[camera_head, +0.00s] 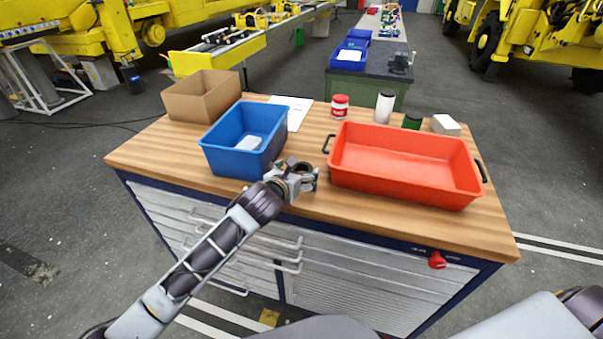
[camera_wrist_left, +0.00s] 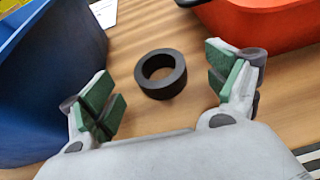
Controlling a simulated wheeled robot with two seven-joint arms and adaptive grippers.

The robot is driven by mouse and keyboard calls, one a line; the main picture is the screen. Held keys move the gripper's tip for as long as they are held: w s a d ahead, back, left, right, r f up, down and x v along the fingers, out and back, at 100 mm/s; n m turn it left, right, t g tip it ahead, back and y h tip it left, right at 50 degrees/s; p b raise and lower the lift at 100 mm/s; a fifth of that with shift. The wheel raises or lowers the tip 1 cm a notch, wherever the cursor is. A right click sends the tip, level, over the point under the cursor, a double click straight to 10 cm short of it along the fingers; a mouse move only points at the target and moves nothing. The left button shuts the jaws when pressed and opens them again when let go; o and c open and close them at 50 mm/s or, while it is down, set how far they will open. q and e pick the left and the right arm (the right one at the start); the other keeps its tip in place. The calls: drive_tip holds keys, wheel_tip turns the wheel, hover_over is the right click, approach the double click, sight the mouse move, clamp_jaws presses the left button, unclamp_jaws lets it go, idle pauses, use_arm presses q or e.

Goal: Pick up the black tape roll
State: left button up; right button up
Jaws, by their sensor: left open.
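The black tape roll (camera_wrist_left: 163,91) lies flat on the wooden table in the left wrist view, its hole facing up. My left gripper (camera_wrist_left: 168,98) is open and empty, with its green-padded fingers on either side of the roll in the picture and apart from it. In the head view my left gripper (camera_head: 304,177) is over the table between the blue bin and the red tray. There the roll is hard to tell from the dark gripper parts. My right gripper is out of view.
A blue bin (camera_head: 218,158) stands left of the gripper and a red tray (camera_head: 400,182) right of it on the wooden table (camera_head: 150,150). A cardboard box (camera_head: 185,108), a red-and-white can (camera_head: 339,107), a white bottle (camera_head: 384,107) and a white block (camera_head: 445,125) stand farther back.

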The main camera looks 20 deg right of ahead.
sight(304, 165)
use_arm(q)
drive_tip(key=shift+p+x, duration=0.3)
drive_tip(key=shift+x, duration=2.25)
drive_tip(key=shift+w+r, duration=0.1)
drive_tip(key=c, duration=1.1)
drive_tip(key=shift+r, duration=0.1)
drive_tip(key=shift+c, duration=0.2)
wheel_tip(304, 165, up, 10)
